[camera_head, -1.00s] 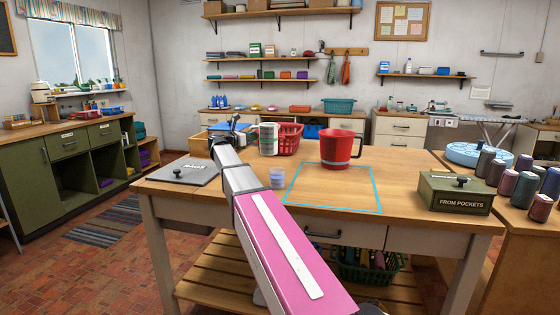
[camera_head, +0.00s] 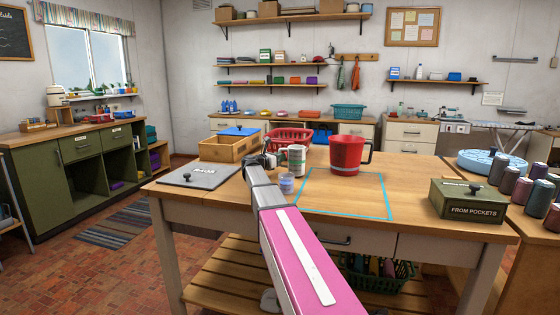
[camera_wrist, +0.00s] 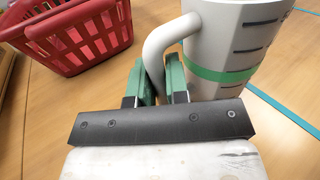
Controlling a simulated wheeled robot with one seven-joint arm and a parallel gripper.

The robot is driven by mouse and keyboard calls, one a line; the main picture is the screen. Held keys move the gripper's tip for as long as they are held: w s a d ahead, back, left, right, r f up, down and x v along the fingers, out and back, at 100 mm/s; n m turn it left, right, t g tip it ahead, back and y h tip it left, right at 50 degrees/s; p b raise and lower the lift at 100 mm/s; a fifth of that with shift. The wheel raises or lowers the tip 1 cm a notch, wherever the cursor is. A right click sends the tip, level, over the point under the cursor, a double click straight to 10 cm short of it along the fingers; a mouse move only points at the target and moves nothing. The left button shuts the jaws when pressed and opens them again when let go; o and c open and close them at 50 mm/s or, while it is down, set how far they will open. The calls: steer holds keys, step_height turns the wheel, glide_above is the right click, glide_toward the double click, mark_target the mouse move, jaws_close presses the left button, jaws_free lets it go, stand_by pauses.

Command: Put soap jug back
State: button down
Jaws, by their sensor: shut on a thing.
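A white jug (camera_head: 297,160) with a green band and dark level marks stands upright on or just above the wooden table; I cannot tell whether its base touches. It also shows in the wrist view (camera_wrist: 228,42). My gripper (camera_wrist: 162,82) is shut on its handle, one green finger on each side. In the head view my gripper (camera_head: 276,160) is at the jug's left side. A red jug (camera_head: 345,155) with a handle stands to the right, at the back of a blue outlined square (camera_head: 345,212) on the table.
A small pale cup (camera_head: 286,184) stands in front of the white jug. A red basket (camera_head: 280,134) and wooden box (camera_head: 222,148) are behind and left. The outlined square's front is bare.

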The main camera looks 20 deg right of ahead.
steer(key=shift+f, duration=0.45)
steer(key=c, duration=1.1)
jaws_free()
steer(key=shift+f, duration=0.1)
steer(key=shift+a, duration=0.15)
steer(key=v, duration=1.1)
steer(key=shift+s+a, duration=0.2)
steer(key=shift+a, duration=0.15)
